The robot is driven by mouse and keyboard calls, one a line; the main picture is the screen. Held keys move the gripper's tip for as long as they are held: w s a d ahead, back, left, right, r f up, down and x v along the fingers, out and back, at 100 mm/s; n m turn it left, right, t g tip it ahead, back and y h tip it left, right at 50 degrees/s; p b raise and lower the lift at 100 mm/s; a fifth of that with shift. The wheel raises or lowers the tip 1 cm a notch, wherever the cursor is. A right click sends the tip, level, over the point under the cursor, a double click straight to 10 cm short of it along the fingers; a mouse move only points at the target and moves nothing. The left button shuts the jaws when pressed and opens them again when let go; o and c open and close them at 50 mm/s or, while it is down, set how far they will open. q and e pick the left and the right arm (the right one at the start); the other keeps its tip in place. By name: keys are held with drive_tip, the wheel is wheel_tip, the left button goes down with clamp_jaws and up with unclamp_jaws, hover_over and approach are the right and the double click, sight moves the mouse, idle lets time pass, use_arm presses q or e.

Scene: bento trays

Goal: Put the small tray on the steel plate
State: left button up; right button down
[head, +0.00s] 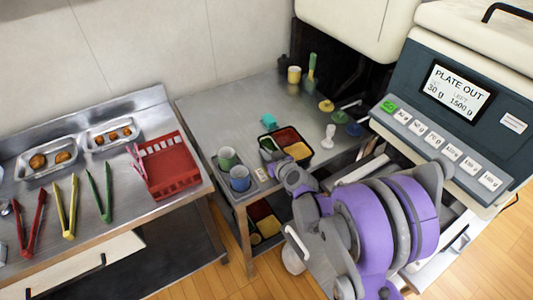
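A small black tray (309,160) with red, yellow and green compartments sits on the steel table near its front edge. My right gripper (274,165) is at the tray's front left corner, with my purple and grey arm reaching in from the lower right. The fingertips are small and partly hidden, so I cannot tell whether they are open or shut on the rim. A grey steel surface (357,171) shows below the machine, partly covered by my arm; I cannot tell whether it is the steel plate. My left gripper is not in view.
The machine (455,110) reads "PLATE OUT". A red basket (171,170), tongs and food trays occupy the left table.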

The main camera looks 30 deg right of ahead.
drive_tip(key=shift+f, duration=0.2)
drive_tip(key=c, duration=1.1)
unclamp_jaws()
drive_tip(key=shift+o, duration=0.2)
